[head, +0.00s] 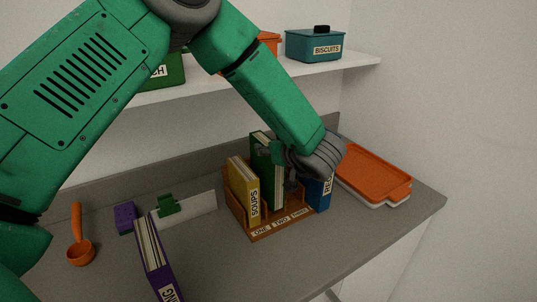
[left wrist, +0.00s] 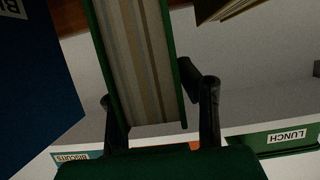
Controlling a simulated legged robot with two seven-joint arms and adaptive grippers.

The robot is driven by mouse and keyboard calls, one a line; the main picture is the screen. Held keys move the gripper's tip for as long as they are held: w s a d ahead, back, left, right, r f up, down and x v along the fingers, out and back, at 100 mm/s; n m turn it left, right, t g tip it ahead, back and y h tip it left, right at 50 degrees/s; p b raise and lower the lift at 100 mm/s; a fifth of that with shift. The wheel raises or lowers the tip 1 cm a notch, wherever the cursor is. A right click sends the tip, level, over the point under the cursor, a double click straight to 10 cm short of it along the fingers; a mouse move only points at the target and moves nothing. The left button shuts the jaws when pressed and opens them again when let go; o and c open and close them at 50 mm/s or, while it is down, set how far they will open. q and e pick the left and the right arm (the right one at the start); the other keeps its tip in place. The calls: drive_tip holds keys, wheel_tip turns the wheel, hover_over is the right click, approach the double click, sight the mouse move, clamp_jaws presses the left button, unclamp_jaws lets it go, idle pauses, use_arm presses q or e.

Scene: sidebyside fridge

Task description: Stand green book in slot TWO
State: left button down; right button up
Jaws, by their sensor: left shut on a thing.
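The green book (head: 265,172) is upright at the middle slot, TWO, of the wooden rack (head: 258,236). I cannot tell whether its lower edge rests on the rack floor. My left gripper (head: 280,157) is shut on its upper part from the right. In the left wrist view, the green book (left wrist: 142,65) sits between the two fingers (left wrist: 162,115), page edges showing. A blue book (head: 319,192) stands at slot THREE, partly hidden by my gripper. My right gripper is not in view.
A purple book (head: 153,258) stands at the front left. An orange scoop (head: 79,245), a purple block (head: 125,218) and a green clip on a white card (head: 168,206) lie left. An orange-lidded tray (head: 372,172) is right. A shelf above holds a BISCUITS box (head: 314,46).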

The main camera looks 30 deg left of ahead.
use_arm(q)
drive_tip(key=f, duration=0.3)
drive_tip(key=shift+w+a, duration=0.15)
drive_tip(key=shift+a, duration=0.05)
drive_tip(key=c, duration=1.2)
unclamp_jaws()
drive_tip(key=shift+o, duration=0.2)
drive_tip(key=shift+d, duration=0.1)
drive_tip(key=b+v, duration=0.1)
drive_tip(key=v, duration=1.1)
drive_tip(key=shift+r, duration=0.15)
